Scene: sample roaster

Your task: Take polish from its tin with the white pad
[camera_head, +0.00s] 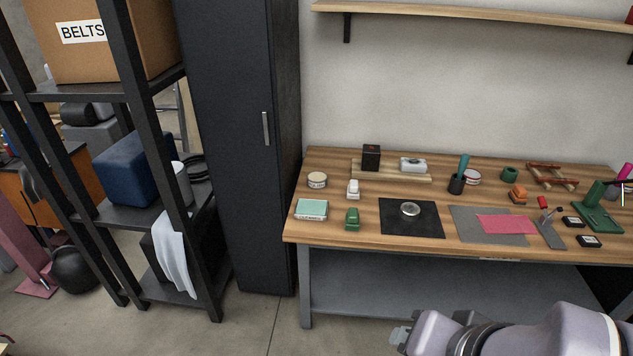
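A small white block-shaped piece (352,189), which looks like the white pad, stands on the left part of the wooden workbench (345,240). A round beige tin (317,180) with a label band sits just left of it. It may be the polish tin; its label is too small to read. A silver disc-like object (410,210) lies on a black mat (395,226) to the right. My gripper (398,337) shows at the bottom edge, low in front of the bench and apart from everything on it. Its fingers are too small and partly hidden to judge.
A wooden board (392,177) carries a dark box (371,157). A dark cabinet (235,150) adjoins the bench's left.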

